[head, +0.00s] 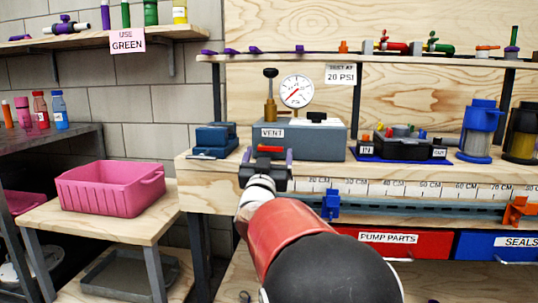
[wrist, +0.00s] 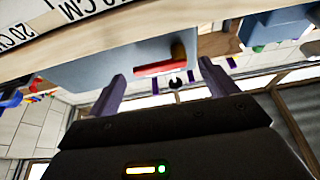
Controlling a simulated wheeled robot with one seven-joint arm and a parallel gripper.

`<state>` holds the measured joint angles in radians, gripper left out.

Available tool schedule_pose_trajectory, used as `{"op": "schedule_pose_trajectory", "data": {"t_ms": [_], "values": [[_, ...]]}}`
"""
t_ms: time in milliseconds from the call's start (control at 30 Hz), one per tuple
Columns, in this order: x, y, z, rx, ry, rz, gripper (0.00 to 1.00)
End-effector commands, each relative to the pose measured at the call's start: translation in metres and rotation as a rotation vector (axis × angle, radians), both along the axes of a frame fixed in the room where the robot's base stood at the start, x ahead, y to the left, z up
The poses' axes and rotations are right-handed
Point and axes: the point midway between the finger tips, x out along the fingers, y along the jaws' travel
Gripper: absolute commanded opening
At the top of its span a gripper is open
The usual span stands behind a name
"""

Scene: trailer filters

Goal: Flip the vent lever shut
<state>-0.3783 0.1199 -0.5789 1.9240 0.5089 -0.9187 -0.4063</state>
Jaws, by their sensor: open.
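The vent lever is a red bar (head: 270,149) lying across the front of the grey box (head: 325,138), below its VENT label (head: 273,133). It also shows in the wrist view as a red bar (wrist: 160,67) beside a brass part. My gripper (head: 266,158) is open in front of the box. In the wrist view its two purple fingers (wrist: 162,71) stand apart, with the red bar in the gap between them as seen from there. I cannot tell whether a finger touches it. The lever's base is partly hidden in the head view.
A dial gauge (head: 297,91) and a brass valve with a black knob (head: 270,92) rise from the box. Blue blocks (head: 213,140) stand to its left, a black device (head: 402,147) on a blue mat to its right. A ruler strip (head: 400,189) runs along the bench front.

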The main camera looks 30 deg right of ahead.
Motion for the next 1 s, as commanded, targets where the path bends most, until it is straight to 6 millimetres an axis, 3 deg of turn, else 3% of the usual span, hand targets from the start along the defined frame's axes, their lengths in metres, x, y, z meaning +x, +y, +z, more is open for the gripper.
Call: {"op": "schedule_pose_trajectory", "data": {"t_ms": [400,1000], "values": [[-0.047,0.033,-0.024,0.002,0.000,0.002,0.85],[-0.051,0.035,-0.025,0.005,0.006,0.008,0.85]]}}
